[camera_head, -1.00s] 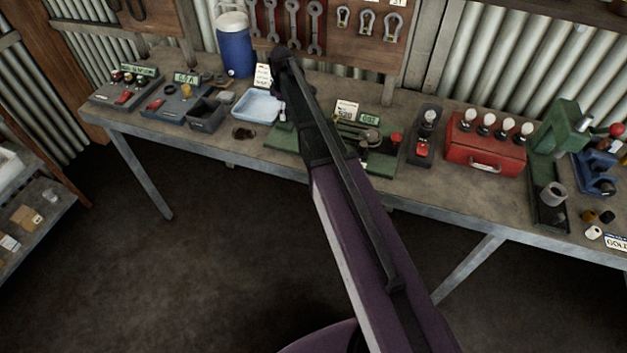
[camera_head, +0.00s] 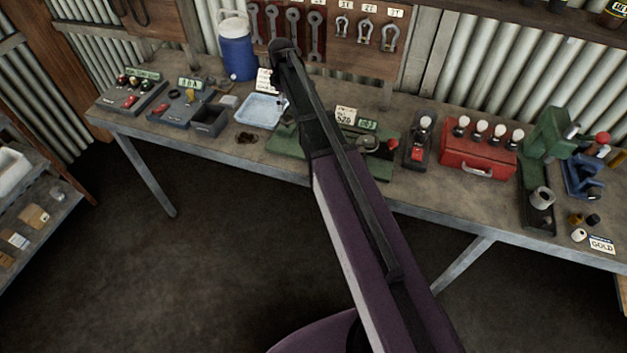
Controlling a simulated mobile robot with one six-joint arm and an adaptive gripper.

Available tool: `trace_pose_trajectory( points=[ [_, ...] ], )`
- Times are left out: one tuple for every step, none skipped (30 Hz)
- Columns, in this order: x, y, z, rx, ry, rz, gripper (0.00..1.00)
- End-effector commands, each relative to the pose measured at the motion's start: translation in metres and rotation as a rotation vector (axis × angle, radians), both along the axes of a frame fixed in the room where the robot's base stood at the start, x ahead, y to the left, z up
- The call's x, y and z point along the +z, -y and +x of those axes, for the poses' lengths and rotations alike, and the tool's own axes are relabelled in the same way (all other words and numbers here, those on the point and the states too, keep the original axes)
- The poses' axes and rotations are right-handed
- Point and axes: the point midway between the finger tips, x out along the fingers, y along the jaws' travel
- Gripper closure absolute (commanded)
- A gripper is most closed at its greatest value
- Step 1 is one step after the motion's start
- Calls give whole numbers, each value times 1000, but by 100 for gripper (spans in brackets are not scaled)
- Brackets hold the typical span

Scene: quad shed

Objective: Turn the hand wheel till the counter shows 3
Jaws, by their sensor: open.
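A green-based device (camera_head: 284,140) lies on the workbench, partly hidden behind my arm. A round grey part (camera_head: 369,144), possibly the hand wheel, and a red knob (camera_head: 393,146) are at its right end. A small green-framed display (camera_head: 367,125) stands behind them; its figures are too small to read surely. My arm crosses the middle of the view and covers part of the device. Its black far section ends above the bench, near the blue tray. I cannot make out my gripper's fingers; they are hidden or out of view.
A white card (camera_head: 345,115) stands by the display. Right are a switch box (camera_head: 418,152), a red box with bulbs (camera_head: 457,162) and a green press (camera_head: 546,138). A blue drum (camera_head: 238,60) stands behind.

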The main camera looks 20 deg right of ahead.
Motion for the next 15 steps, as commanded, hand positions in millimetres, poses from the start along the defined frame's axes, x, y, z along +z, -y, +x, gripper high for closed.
trace_pose_trajectory(
  points=[
    [9,0,0,0,0,0,0],
    [12,0,0,0,0,0,0],
    [15,0,0,0,0,0,0],
    [17,0,0,0,0,0,0],
    [20,0,0,0,0,0,0],
    [23,0,0,0,0,0,0],
    [26,0,0,0,0,0,0],
    [28,0,0,0,0,0,0],
    [32,0,0,0,0,0,0],
    [34,0,0,0,0,0,0],
    [37,0,0,0,0,0,0],
    [40,0,0,0,0,0,0],
    [43,0,0,0,0,0,0],
    [45,0,0,0,0,0,0],
    [48,0,0,0,0,0,0]
  ],
)
